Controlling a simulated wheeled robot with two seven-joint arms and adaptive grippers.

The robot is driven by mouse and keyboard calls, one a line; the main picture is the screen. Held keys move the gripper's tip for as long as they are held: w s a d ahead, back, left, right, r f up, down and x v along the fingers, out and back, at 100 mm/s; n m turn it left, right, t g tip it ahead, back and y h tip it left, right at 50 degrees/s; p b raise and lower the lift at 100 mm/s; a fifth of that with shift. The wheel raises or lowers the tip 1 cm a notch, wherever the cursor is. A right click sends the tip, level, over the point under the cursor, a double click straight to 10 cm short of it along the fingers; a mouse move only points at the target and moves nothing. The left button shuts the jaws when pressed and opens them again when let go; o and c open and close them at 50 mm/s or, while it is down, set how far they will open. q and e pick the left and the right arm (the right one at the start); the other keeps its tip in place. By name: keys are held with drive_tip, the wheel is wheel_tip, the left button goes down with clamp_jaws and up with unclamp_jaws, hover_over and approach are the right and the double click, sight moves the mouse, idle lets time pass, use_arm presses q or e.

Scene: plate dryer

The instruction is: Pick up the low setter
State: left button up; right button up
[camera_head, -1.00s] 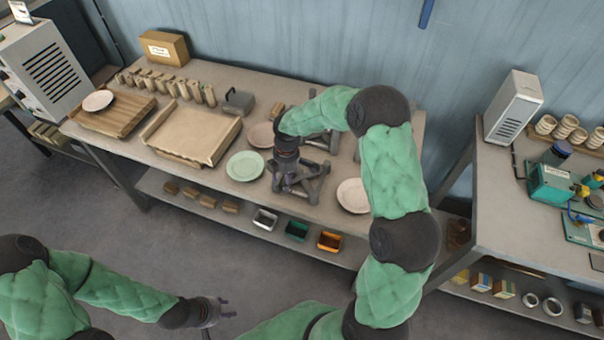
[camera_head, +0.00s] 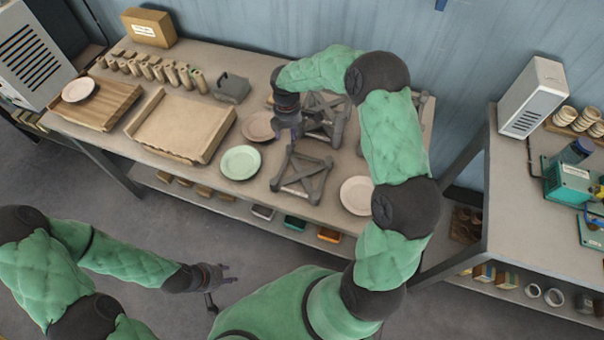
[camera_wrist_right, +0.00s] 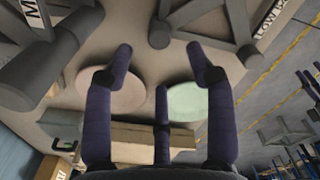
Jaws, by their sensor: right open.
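The low setter (camera_head: 302,175) is a grey open frame with corner posts, standing on the table between the green plate and a pale plate. In the right wrist view its bar carries a partly cut-off label that starts "LOW" (camera_wrist_right: 270,18). My right gripper (camera_head: 290,134) is open and empty, behind and slightly left of the low setter, beside the setter behind it. Its spread fingers (camera_wrist_right: 160,70) show in the wrist view, with nothing between them. My left gripper (camera_head: 226,274) is open and empty, away from the table at the bottom of the head view.
A second grey setter (camera_head: 324,120) stands close behind, and another is partly hidden by my right arm. A pink plate (camera_head: 258,126), the green plate (camera_head: 240,163) and the pale plate (camera_head: 357,195) lie nearby. A wooden tray (camera_head: 182,125) is to the left.

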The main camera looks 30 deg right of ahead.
sight(290, 147)
drive_tip(key=shift+w+d+f, duration=0.1)
drive_tip(key=shift+f, duration=0.7)
wheel_tip(290, 147, down, 5)
drive_tip(key=shift+r+b, duration=0.1)
drive_tip(key=shift+b, duration=0.45)
clamp_jaws()
